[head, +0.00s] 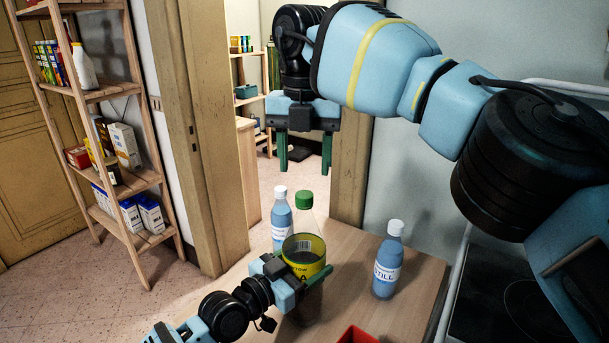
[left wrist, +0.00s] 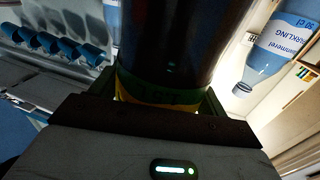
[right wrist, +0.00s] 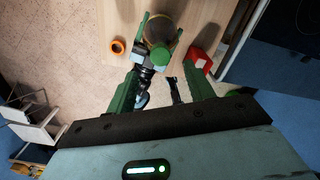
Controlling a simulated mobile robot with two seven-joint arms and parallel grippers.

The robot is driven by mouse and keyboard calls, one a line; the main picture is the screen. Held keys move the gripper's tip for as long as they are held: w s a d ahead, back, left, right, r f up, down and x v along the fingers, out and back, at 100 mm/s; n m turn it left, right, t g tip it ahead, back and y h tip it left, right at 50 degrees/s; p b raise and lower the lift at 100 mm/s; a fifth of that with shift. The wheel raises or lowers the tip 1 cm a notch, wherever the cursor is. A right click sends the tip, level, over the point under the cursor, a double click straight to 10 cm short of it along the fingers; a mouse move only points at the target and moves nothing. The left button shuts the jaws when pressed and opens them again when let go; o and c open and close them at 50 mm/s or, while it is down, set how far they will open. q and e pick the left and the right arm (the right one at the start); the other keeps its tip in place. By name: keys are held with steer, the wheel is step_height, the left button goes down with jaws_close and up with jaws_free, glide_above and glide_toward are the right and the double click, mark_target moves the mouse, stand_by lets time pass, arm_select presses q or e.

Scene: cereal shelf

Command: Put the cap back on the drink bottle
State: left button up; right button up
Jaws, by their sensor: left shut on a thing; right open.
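The drink bottle (head: 305,248) has a clear neck, a dark lower body and a yellow label. It stands upright at the table in the head view. A green cap (head: 304,198) shows at the top of its neck; whether it is screwed down I cannot tell. My left gripper (head: 299,279) is shut around the bottle's body, low on the label. The dark body (left wrist: 175,45) fills the middle of the left wrist view. My right gripper (head: 304,150) is open and empty, pointing down above the cap with a clear gap. The right wrist view looks down on the bottle between its fingers.
Blue water bottles stand behind-left (head: 281,218) and right (head: 388,262) of the drink bottle. A red box (head: 357,335) is at the table's front. A wooden shelf (head: 120,90) stands left; a dark hob (head: 500,290) is right.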

stand_by(0.4)
arm_select(q)
steer(key=o, duration=2)
steer(key=shift+c, duration=0.2)
steer(key=v, duration=0.8)
